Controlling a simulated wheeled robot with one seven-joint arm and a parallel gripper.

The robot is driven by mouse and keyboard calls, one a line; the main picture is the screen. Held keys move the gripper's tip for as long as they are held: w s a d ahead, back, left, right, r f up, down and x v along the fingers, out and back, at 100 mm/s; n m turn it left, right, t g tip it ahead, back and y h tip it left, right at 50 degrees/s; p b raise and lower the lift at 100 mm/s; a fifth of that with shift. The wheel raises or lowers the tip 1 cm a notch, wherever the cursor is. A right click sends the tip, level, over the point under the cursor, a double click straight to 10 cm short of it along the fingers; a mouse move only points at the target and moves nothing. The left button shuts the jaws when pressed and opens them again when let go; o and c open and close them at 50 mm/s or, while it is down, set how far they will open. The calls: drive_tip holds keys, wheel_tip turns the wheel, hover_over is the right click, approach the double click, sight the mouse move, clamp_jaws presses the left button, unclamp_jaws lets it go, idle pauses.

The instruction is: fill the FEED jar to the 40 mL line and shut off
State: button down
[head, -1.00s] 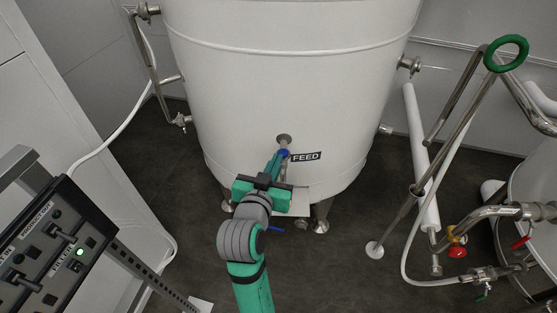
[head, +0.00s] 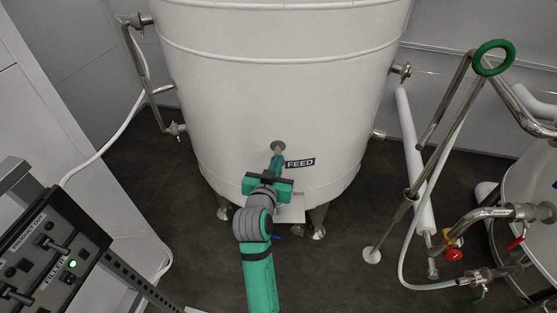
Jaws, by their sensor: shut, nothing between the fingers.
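The big white tank (head: 285,90) with the black FEED label (head: 300,163) stands ahead in the head view. A round metal outlet fitting (head: 278,147) sits on its front, left of the label. My gripper (head: 277,161) is shut with nothing in it, its tips just below the fitting; I cannot tell whether they touch anything. The blue valve handle is hidden behind my gripper. A pale shelf (head: 293,214) shows partly, low at the tank front. I cannot make out the jar or its 40 mL line; my arm covers that area. A small blue part (head: 276,237) shows beside my arm.
A control panel (head: 42,258) with a lit green lamp stands at lower left. At right are steel pipes, a green handwheel (head: 494,58), a red-handled valve (head: 453,254) and a second tank (head: 535,185). The dark floor (head: 335,270) is clear between.

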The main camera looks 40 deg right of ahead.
drive_tip(key=shift+s+f, duration=0.1)
drive_tip(key=shift+f, duration=1.5)
idle(4.4)
wheel_tip(320, 180, up, 5)
drive_tip(key=shift+r, duration=0.1)
drive_tip(key=v, duration=1)
drive_tip(key=shift+r, duration=0.25)
drive_tip(key=shift+a, duration=0.15)
